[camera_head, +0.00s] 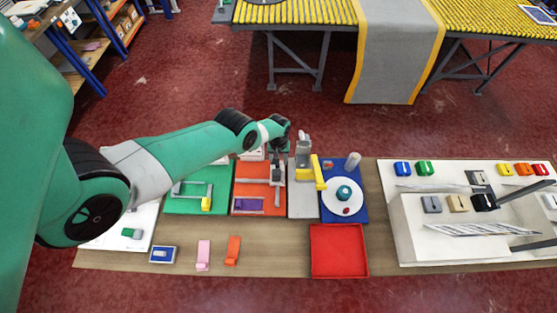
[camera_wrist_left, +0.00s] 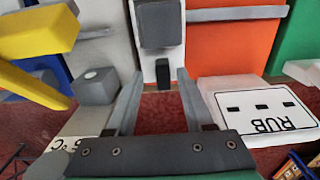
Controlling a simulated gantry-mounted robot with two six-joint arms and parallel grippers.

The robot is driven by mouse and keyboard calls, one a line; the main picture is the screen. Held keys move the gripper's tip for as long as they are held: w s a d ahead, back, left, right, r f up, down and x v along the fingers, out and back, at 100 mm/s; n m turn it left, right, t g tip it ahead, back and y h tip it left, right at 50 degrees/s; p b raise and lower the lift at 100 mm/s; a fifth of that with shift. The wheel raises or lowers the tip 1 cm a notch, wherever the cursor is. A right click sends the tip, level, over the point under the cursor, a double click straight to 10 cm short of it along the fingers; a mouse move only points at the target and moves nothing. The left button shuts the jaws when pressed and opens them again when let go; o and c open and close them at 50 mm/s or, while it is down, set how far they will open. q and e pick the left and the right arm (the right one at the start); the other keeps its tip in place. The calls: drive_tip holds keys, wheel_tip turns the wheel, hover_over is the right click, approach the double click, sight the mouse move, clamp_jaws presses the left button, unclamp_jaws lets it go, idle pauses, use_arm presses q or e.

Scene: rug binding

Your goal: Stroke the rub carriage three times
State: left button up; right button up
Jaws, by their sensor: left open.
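The rub carriage seems to be the dark grey block with a small post below it (camera_wrist_left: 158,24), on a white strip beside the orange board (camera_wrist_left: 235,50). A white block printed RUB (camera_wrist_left: 262,112) shows upside down to its right. My left gripper (camera_head: 277,150) is over the back of the orange board in the head view and hides part of the station. In the left wrist view its fingers (camera_wrist_left: 157,92) are apart, with the post's lower end between their tips; contact is unclear. Two dark bars (camera_head: 525,190) at the right edge may be my right gripper's fingers.
A yellow-handled grey fixture (camera_head: 302,165) stands close on the right, before a blue board with a white disc (camera_head: 343,196). A green board (camera_head: 185,203) lies left. A red tray (camera_head: 339,252) and pink (camera_head: 203,254) and orange (camera_head: 233,250) pieces lie in front.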

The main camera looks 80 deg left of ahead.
wheel_tip(320, 180, up, 10)
drive_tip(key=p, duration=0.9)
drive_tip(key=shift+r+p, duration=0.25)
drive_tip(key=shift+p, duration=0.1)
drive_tip(key=shift+o, duration=0.2)
